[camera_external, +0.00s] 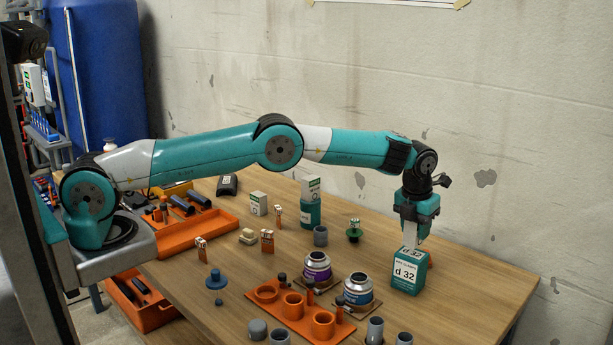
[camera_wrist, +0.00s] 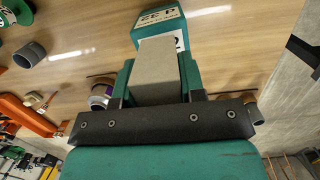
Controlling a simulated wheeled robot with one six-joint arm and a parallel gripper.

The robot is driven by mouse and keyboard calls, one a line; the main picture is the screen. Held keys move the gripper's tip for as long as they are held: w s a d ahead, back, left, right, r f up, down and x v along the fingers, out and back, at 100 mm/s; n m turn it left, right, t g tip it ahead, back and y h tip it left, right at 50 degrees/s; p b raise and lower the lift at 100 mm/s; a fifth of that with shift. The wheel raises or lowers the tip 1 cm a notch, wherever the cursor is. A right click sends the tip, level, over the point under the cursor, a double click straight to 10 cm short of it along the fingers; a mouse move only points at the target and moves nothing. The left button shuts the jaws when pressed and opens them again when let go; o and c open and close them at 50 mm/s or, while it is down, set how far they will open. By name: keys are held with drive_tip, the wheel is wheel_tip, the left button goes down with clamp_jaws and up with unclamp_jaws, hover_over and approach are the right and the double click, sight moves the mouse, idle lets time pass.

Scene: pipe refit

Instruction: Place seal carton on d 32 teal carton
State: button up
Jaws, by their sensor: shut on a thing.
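The d 32 teal carton (camera_external: 406,283) stands upright on the right part of the table, its white label facing the external camera. My gripper (camera_external: 414,224) points down right above it. The jaws are shut on a pale carton, the seal carton (camera_external: 409,235), whose lower end is at the teal carton's top. I cannot tell whether the two touch. In the wrist view the plain grey-beige side of the seal carton (camera_wrist: 157,72) shows between the fingers (camera_wrist: 157,68), with the d 32 teal carton (camera_wrist: 160,33) just beyond it. No print on the held carton is readable.
Two labelled jars (camera_external: 359,289) and an orange holder (camera_external: 293,305) stand left of the teal carton. Grey cups (camera_external: 375,330) are at the front. A teal container with a white box on top (camera_external: 311,190) stands farther back. Bare table lies to the right.

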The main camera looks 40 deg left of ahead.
drive_tip(key=shift+f, duration=1.25)
drive_tip(key=shift+f, duration=0.2)
drive_tip(key=o, duration=0.9)
drive_tip(key=shift+r, duration=0.1)
